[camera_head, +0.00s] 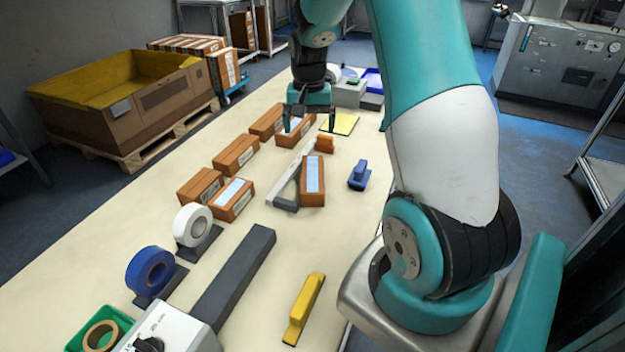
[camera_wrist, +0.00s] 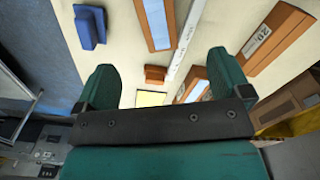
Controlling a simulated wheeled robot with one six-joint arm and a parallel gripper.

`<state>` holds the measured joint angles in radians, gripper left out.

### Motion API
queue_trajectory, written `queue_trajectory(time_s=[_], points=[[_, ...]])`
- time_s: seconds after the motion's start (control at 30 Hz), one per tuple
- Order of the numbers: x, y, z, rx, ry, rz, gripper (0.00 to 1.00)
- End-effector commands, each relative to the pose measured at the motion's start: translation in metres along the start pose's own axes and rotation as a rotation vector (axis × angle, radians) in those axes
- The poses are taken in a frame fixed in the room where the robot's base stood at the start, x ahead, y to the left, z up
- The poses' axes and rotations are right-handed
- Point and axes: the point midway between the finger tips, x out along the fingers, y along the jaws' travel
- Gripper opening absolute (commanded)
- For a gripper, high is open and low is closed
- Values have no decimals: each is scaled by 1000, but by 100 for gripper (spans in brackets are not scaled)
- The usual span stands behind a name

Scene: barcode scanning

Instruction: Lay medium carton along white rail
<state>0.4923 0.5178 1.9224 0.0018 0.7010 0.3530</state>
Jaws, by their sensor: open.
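The white rail (camera_head: 302,156) lies on the table, with a grey angled piece at its near end. A brown carton with a pale label (camera_head: 313,180) lies beside the rail on its right; it also shows in the wrist view (camera_wrist: 157,20). Another labelled carton (camera_head: 296,132) lies under my gripper (camera_head: 304,112), past the rail's far end. In the wrist view, this carton (camera_wrist: 194,84) shows by the right finger, partly hidden, and the rail (camera_wrist: 186,38) runs near it. My gripper is open, with nothing between its fingers. Which carton is the medium one, I cannot tell.
Several other cartons (camera_head: 236,154) line the table's left side. An orange block (camera_head: 325,144), a yellow pad (camera_head: 341,123) and a blue handled tool (camera_head: 358,175) lie near the rail. Tape rolls (camera_head: 150,270) and a dark bar (camera_head: 235,277) stand nearer.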

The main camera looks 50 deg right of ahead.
Motion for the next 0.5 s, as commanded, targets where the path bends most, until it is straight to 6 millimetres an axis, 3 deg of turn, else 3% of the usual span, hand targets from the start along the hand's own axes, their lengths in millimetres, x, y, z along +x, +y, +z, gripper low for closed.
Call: queue_trajectory(time_s=[0.3, 0.5], points=[[71, 0, 2, -4, -6, 1, 96], [95, 0, 2, -5, -3, 0, 96]])
